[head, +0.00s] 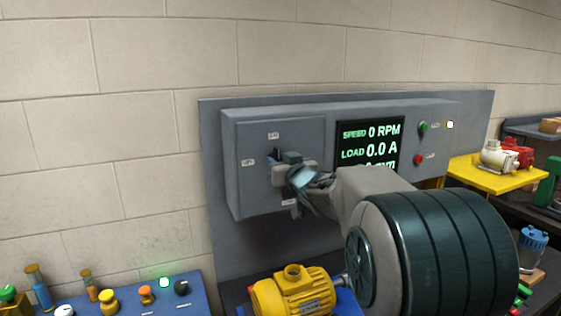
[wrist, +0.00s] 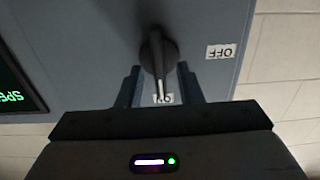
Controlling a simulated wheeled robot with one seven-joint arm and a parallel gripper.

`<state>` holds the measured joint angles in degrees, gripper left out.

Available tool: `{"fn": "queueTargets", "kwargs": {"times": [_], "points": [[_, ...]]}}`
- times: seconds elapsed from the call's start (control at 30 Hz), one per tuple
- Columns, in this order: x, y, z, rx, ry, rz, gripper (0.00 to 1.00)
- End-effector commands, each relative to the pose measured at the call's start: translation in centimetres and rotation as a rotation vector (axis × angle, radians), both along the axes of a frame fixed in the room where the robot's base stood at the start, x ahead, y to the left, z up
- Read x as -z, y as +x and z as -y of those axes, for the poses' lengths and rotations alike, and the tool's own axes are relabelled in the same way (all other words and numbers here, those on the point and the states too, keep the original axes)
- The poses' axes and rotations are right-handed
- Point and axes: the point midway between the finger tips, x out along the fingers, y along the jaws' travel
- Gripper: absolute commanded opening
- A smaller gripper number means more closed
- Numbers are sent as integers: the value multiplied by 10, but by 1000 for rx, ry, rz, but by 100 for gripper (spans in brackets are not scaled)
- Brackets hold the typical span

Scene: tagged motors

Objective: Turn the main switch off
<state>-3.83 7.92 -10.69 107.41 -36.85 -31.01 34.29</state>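The main switch is a dark rotary handle (wrist: 157,50) on the front of a grey box (head: 240,190). In the wrist view, which is upside down, its narrow end points toward a partly hidden label (wrist: 163,98). An OFF label (wrist: 221,51) sits to its right there. My gripper (wrist: 160,88) is open, with one finger on each side of the handle's narrow end. Gaps show between fingers and handle, so I see no grip. In the head view my gripper (head: 293,172) is at the box front and covers most of the switch.
A display (head: 370,145) reads 0 RPM and 0.0 A. Green (head: 423,127) and red (head: 418,160) buttons sit right of it. A yellow motor (head: 292,294) stands below my arm. A blue tool board (head: 185,296) is at lower left; a yellow shelf (head: 490,182) is at right.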

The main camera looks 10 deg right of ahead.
Motion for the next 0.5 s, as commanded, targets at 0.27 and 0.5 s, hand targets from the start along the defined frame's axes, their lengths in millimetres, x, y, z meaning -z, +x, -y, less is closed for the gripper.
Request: {"fn": "queueTargets", "kwargs": {"times": [0.27,0.5], "points": [[0,0,0,0,0,0,2],[0,0,0,0,-4,1,0]]}}
